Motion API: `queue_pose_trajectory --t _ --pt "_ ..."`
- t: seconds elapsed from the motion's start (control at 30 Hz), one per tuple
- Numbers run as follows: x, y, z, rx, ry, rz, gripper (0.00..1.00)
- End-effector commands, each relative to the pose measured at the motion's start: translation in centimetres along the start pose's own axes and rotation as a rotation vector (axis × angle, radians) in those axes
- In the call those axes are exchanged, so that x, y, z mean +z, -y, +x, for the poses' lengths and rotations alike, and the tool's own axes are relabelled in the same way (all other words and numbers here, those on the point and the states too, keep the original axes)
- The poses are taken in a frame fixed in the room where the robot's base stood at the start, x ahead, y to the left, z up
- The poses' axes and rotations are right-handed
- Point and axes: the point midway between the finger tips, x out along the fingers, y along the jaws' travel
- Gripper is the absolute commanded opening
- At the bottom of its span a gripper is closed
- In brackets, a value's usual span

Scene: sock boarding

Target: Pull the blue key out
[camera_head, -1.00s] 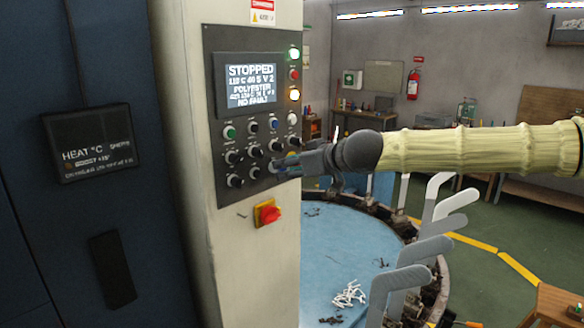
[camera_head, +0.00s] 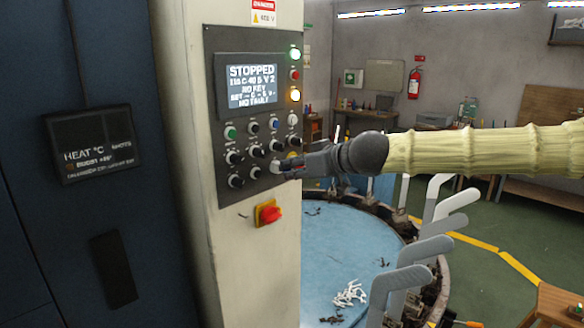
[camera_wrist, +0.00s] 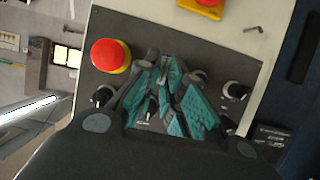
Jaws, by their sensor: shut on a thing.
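My gripper (camera_head: 280,167) is at the lower right of the control panel (camera_head: 217,190), its fingertips close to the panel face. The wrist view shows its teal-padded fingers (camera_wrist: 168,78) closed together in front of the panel. They are shut on the blue key, which the fingers hide almost wholly in both views. I cannot make out the key's shaft or the gap to its lock. The panel screen (camera_head: 249,86) shows "STOPPED" and "NO KEY".
Several knobs, such as a black one (camera_head: 236,181), sit left of my gripper. A red mushroom button (camera_wrist: 110,56) is beside my fingers. The blue round table (camera_head: 330,250) with grey sock boards (camera_head: 400,290) lies below right.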

Motion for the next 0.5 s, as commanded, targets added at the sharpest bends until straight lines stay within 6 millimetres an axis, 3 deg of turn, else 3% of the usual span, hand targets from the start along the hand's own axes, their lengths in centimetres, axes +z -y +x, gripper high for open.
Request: queue_pose_trajectory --t 0.5 --pt "0.37 0.05 -1.09 -0.001 0.0 0.0 0.0"
